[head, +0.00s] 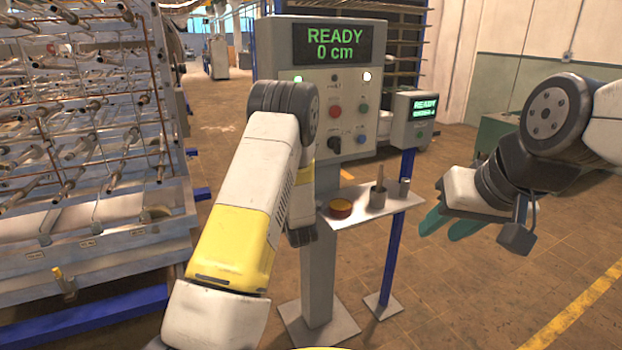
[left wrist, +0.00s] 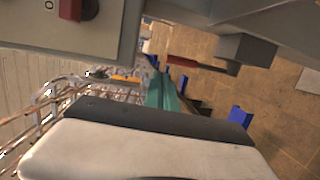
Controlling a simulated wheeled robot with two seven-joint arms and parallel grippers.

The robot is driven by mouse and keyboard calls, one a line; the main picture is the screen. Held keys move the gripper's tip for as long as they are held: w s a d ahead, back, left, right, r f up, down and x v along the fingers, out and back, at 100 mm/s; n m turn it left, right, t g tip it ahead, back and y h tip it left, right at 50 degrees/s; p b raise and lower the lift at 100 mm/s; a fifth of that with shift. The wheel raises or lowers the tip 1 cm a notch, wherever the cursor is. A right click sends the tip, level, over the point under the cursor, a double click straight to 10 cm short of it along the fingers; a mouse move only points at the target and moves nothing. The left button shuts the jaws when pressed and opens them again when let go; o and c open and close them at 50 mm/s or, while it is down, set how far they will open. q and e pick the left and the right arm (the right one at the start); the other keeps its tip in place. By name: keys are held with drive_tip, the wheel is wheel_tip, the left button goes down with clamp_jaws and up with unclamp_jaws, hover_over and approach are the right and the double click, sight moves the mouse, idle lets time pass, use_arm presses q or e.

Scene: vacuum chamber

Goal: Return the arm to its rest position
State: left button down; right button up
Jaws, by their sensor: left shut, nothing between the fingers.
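My left arm (head: 245,200) reaches up from the bottom of the head view and bends in front of the control cabinet. Its gripper fingers are hidden behind the arm there. In the left wrist view, the teal fingers of my left gripper (left wrist: 164,92) lie close together with nothing between them. My right gripper (head: 449,225) is at the right of the head view, with two teal fingers pointing down-left. They are apart and nothing shows between them. It is to the right of the small shelf and apart from it.
The grey control cabinet (head: 270,60) reads READY 0 cm. A rack of metal rods (head: 90,130) fills the left. The floor at right is clear.

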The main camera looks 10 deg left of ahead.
use_arm(q)
drive_tip(key=s+d+r+m+g+h, duration=0.2)
drive_tip(key=s+d+r+m+h, duration=0.2)
drive_tip(key=s+r+m, duration=0.4)
drive_tip(key=s+d+r+m+g+h, duration=0.2)
drive_tip(key=s+d+r+m+h, duration=0.3)
drive_tip(key=r, duration=0.6)
drive_tip(key=s+a+r+m+g, duration=0.2)
drive_tip(key=s+m+g, duration=0.3)
drive_tip(key=s, duration=2.4)
drive_tip(key=m, duration=0.5)
drive_tip(key=shift+y, duration=0.3)
drive_tip(key=shift+r, duration=0.1)
